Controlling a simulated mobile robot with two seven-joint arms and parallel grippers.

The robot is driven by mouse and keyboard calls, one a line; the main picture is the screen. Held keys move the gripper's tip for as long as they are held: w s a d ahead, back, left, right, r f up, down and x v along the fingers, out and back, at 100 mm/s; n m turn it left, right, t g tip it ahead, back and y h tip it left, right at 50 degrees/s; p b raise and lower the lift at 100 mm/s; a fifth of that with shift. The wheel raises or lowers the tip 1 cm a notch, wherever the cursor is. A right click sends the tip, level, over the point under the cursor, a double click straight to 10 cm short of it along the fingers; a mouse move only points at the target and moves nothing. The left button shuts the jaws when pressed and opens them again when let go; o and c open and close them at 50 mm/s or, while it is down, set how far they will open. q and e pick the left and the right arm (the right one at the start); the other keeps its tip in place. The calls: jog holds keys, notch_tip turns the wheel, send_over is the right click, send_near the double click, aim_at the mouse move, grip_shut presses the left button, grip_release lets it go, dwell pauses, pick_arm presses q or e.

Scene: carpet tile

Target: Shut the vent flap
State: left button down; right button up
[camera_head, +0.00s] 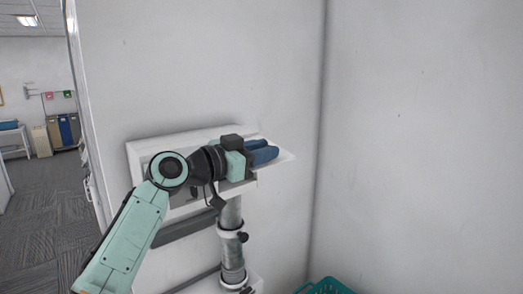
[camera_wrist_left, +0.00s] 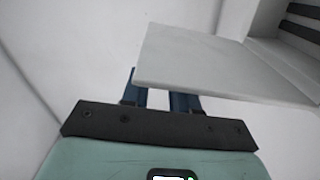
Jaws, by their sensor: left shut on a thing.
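The vent is a white frame (camera_head: 150,145) on the wall in the head view, partly hidden behind my left arm. Its dark slats (camera_wrist_left: 303,28) show at the top right of the left wrist view. The vent flap (camera_wrist_left: 215,62) is a flat white panel standing out from the frame, so it is open. A light edge of the flap (camera_head: 287,158) shows beside my fingertips. My left gripper (camera_head: 270,149) has blue fingers and is shut on the flap. In the left wrist view the fingers (camera_wrist_left: 156,92) are partly hidden by the panel. My right gripper is not in view.
A grey vertical pipe (camera_head: 231,257) with a fitting stands below the vent, close under my left wrist. A teal crate (camera_head: 326,286) shows at the bottom edge. The wall corner is right of the vent. An open room with carpet (camera_head: 45,190) lies to the left.

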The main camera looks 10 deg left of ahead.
aim_at(261, 168)
pick_arm(q)
jog(key=shift+f+m+b, duration=0.6)
jog(key=shift+f+m, duration=0.3)
jog(key=shift+f, duration=0.35)
jog(key=shift+f+m+b, duration=0.35)
jog(key=shift+f+m, duration=0.35)
jog(key=shift+f, duration=0.1)
jog(key=shift+w+a+f+m+b, duration=0.2)
jog(key=shift+f+m, duration=0.15)
jog(key=shift+f, duration=0.2)
jog(key=shift+w+a+f+m+b, duration=0.2)
jog(key=shift+f+m, duration=0.2)
jog(key=shift+f, duration=0.2)
jog(key=shift+w+a+f+m+b, duration=0.2)
jog(key=shift+f+m, duration=0.15)
jog(key=shift+f, duration=0.2)
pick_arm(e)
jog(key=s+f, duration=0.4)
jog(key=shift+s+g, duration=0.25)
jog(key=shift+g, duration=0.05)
pick_arm(q)
jog(key=shift+d, duration=0.1)
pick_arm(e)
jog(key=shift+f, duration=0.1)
pick_arm(q)
jog(key=c, duration=0.9)
grip_release()
